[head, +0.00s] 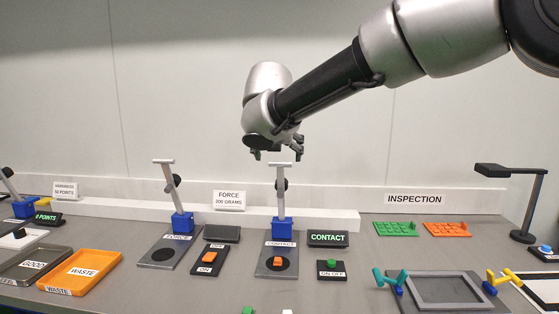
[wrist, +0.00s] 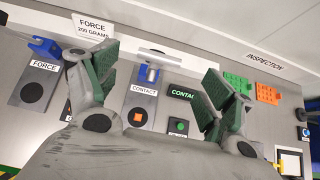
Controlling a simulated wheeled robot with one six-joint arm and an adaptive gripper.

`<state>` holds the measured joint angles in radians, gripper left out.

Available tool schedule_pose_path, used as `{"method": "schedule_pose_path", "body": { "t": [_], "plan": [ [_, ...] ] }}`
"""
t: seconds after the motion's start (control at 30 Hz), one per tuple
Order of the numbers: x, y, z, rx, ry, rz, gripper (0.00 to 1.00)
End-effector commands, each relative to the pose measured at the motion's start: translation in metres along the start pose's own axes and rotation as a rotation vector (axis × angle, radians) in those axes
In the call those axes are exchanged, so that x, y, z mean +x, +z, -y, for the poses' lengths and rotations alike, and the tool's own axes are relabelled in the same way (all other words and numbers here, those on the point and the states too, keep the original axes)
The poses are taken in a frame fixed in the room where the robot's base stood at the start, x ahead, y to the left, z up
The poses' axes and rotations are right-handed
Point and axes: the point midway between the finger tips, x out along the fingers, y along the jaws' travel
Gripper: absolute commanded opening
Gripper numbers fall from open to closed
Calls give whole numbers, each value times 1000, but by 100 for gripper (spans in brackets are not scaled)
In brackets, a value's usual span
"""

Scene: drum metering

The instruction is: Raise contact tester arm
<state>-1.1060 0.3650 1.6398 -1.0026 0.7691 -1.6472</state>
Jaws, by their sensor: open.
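My gripper (head: 277,153) is open and empty, right above the handle, apart or nearly so. In the wrist view the handle (wrist: 160,58) shows between my spread fingers (wrist: 155,83), seen from above; the exact gap is unclear.
The force tester (head: 170,250) stands to the left with its arm up too. A lit CONTACT display (head: 328,238) and an on/off switch (head: 331,270) are at the right. An orange waste tray (head: 80,272) is far left; a lamp (head: 522,205) stands far right.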

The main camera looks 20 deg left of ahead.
Motion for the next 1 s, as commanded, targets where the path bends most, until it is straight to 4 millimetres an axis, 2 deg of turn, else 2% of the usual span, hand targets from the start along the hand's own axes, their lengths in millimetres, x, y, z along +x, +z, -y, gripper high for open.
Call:
{"method": "schedule_pose_path", "body": {
  "t": [0.1, 0.23, 0.77, 0.87, 0.9, 0.97, 1.0],
  "plan": [
    [-20, 0, 0, 1, 1, 0, 82],
    [-31, -1, 0, 0, 1, -1, 82],
    [-34, 0, 0, 18, 0, -1, 82],
    [-33, -1, 1, 128, -5, -3, 82],
    [-32, -5, 3, 213, -11, -15, 82],
    [-25, -24, 11, 373, -40, -61, 82],
    [-18, -47, 20, 494, -78, -105, 82]
  ]
}}
